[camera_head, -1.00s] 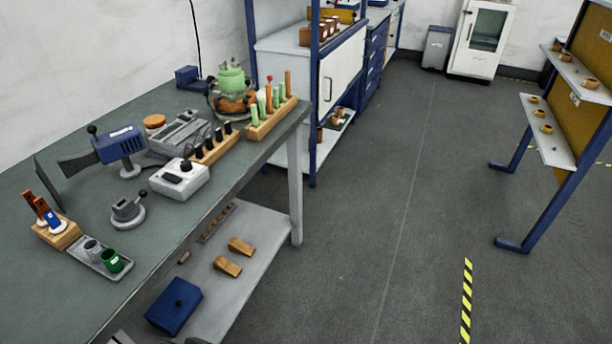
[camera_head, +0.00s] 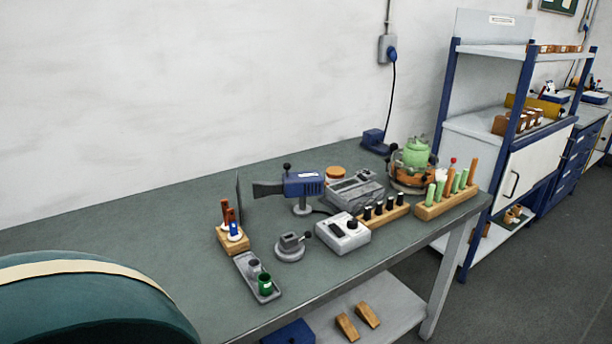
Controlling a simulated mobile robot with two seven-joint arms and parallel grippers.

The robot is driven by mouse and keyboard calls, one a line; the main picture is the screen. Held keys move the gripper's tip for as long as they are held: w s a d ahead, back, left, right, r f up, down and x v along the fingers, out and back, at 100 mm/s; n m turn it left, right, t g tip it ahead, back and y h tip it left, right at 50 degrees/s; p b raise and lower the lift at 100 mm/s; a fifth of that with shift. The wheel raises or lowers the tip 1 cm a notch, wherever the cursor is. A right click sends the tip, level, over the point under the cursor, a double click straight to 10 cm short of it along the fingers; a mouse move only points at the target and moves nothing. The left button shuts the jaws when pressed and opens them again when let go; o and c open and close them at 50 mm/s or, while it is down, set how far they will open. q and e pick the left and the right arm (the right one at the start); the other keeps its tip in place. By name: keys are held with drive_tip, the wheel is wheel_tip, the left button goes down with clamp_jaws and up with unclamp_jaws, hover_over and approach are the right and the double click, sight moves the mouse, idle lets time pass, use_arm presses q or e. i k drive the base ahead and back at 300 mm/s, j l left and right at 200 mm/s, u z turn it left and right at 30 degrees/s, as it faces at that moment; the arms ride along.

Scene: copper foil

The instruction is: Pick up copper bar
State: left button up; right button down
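I cannot tell for sure which thing is the copper bar. Reddish-brown upright pieces (camera_head: 225,212) stand in a small wooden block (camera_head: 232,242) on the left part of the bench, beside a blue-and-white piece. Other upright sticks, green, red-tipped and orange-brown, stand in a wooden rack (camera_head: 450,203) at the bench's right end. Neither of my grippers is in view.
The grey-green bench (camera_head: 150,235) also bears a blue device (camera_head: 303,184), a white control box (camera_head: 343,234) and a tray (camera_head: 246,262) with cups. A large dark green rounded shape (camera_head: 90,310) fills the lower left. Blue-framed shelving (camera_head: 448,95) stands right; floor beyond is open.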

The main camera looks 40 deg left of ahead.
sight(224, 203)
drive_tip(key=u, duration=1.85)
